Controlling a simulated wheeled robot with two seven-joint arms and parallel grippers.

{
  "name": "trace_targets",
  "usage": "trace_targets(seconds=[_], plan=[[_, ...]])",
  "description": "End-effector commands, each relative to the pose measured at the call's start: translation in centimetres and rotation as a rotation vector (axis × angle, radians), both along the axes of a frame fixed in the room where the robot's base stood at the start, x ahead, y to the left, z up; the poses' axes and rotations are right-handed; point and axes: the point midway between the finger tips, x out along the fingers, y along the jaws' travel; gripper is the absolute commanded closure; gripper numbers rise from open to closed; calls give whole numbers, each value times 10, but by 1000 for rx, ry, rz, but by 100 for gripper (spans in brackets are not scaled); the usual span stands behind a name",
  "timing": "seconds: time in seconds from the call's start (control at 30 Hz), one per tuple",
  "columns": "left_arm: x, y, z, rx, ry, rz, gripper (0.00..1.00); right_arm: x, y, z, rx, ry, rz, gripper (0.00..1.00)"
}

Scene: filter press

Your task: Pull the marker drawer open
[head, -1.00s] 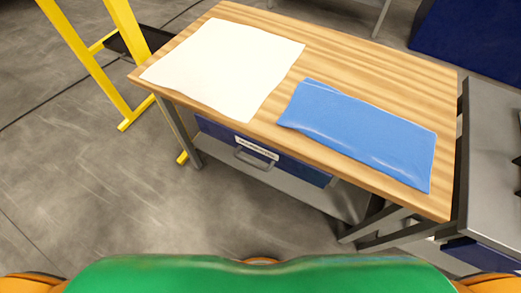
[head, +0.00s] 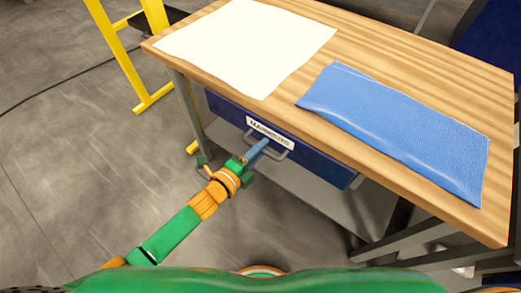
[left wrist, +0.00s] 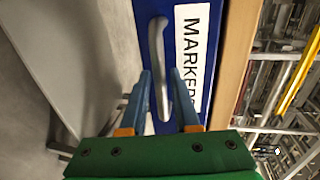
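The marker drawer (head: 312,160) is dark blue with a white label and hangs under the wooden tabletop. Its grey handle (head: 283,143) is on the front below the label. In the left wrist view the drawer front (left wrist: 205,14) stands close, with the label reading "MARKER", partly covered by a finger. My left gripper (head: 262,143) reaches the handle. In the left wrist view its two blue fingers (left wrist: 161,72) are apart, with the handle bar (left wrist: 156,45) between them. I cannot tell whether either finger touches it. My right gripper is out of view.
A white sheet (head: 248,42) and a blue folded cloth (head: 400,130) lie on the wooden table (head: 420,55). A yellow frame (head: 125,55) stands at the left. A grey shelf (head: 310,195) is below the drawer. The floor in front is clear.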

Motion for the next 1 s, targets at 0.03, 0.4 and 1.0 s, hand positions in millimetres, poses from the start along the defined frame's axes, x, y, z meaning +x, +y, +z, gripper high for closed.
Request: trace_targets(seconds=[0.03, 0.4, 1.0], plan=[[3, -2, -1, 1, -1, 1, 70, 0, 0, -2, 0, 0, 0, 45], [4, -3, -1, -1, 2, 1, 100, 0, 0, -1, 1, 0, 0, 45], [4, -3, -1, -1, 3, 2, 100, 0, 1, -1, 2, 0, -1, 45]])
